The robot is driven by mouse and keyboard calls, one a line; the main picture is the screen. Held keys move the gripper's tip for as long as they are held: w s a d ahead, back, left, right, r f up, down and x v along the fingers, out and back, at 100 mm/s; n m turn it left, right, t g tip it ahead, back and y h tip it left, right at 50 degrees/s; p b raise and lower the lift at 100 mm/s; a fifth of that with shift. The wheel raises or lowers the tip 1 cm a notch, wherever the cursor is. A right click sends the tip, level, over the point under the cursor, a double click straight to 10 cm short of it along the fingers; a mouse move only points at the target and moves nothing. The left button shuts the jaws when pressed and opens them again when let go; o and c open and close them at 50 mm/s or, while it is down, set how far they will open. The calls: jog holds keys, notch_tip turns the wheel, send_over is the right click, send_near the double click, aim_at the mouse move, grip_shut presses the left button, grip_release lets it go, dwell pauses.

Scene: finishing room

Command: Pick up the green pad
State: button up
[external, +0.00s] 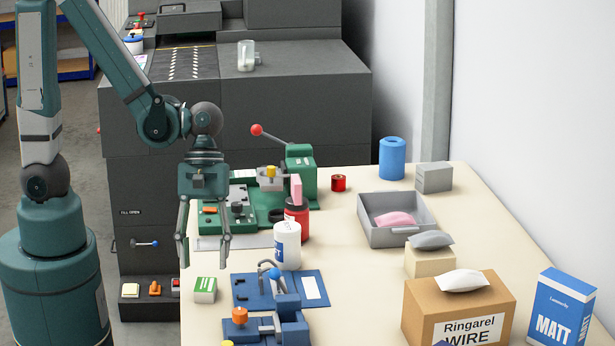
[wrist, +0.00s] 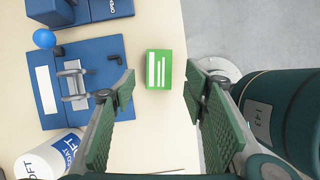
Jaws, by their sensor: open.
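The green pad (external: 205,290) is a small block with a green top, white markings and pale sides. It lies on the cream table near its left edge. In the wrist view the pad (wrist: 158,69) lies between the lines of my two fingers, apart from both. My gripper (external: 204,248) hangs pointing down above the table's left edge, with its fingers spread and empty. In the wrist view the gripper (wrist: 160,82) is open around bare table just below the pad. The pad is fully visible there.
A blue fixture (external: 285,290) with a lever stands right of the pad. A white bottle (external: 287,246) and a green fixture (external: 240,215) stand behind it. A grey tray (external: 395,233) and a cardboard box (external: 450,305) are farther right. The table edge is close on the left.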

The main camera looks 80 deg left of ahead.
aim_at(205, 284)
jog(key=shift+f, duration=0.15)
jog(key=shift+b+x, duration=0.8)
jog(key=shift+x, duration=1.7)
jog(key=c, duration=1)
